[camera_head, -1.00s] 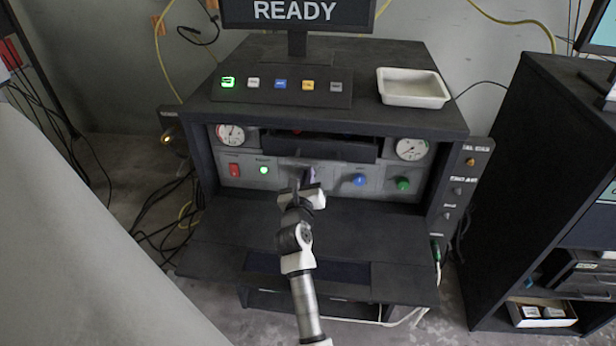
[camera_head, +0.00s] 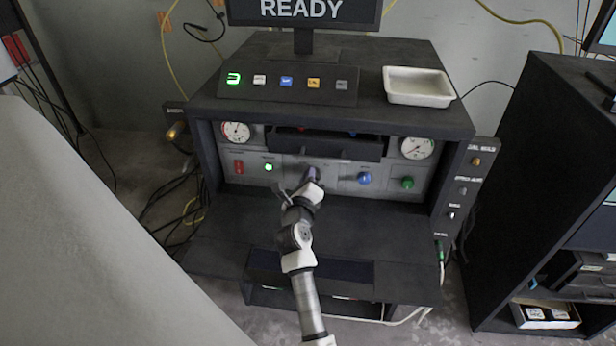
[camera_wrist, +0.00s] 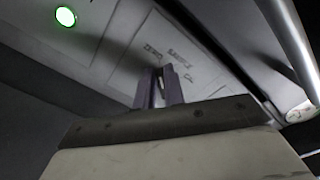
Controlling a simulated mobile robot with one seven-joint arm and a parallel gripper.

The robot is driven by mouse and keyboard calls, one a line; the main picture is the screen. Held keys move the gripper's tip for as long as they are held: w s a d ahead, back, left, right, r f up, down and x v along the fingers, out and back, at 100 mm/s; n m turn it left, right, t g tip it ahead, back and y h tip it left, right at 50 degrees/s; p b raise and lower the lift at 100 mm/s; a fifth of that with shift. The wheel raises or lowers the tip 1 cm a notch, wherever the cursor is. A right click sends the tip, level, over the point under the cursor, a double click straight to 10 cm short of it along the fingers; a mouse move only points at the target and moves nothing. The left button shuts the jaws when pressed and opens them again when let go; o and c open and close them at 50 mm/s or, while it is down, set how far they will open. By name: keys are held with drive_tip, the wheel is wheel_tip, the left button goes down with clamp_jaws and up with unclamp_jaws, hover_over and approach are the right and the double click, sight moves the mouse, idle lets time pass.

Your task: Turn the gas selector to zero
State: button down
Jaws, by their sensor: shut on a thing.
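My gripper (camera_head: 311,173) reaches into the recessed grey front panel of the dark console, at the middle of the panel. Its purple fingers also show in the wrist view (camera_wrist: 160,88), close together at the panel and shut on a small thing. This is at the gas selector's apparent place, and the fingers hide nearly all of it. I cannot read the selector's setting. Blurred lettering (camera_wrist: 180,62) shows on the panel just beyond the fingers in the wrist view.
Left of my gripper are a red switch (camera_head: 239,167) and a lit green lamp (camera_head: 268,167). To its right are a blue knob (camera_head: 364,178) and a green knob (camera_head: 407,183). A dark drawer-like ledge (camera_head: 325,144) hangs above. A dark shelf (camera_head: 310,228) extends below.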

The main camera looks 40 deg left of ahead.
idle(0.3)
drive_tip(key=c, duration=1.5)
unclamp_jaws()
drive_tip(key=shift+s, duration=0.15)
drive_tip(key=b+v, duration=0.2)
drive_tip(key=v, duration=1.1)
drive_tip(key=shift+s+d, duration=0.2)
drive_tip(key=shift+d, duration=0.05)
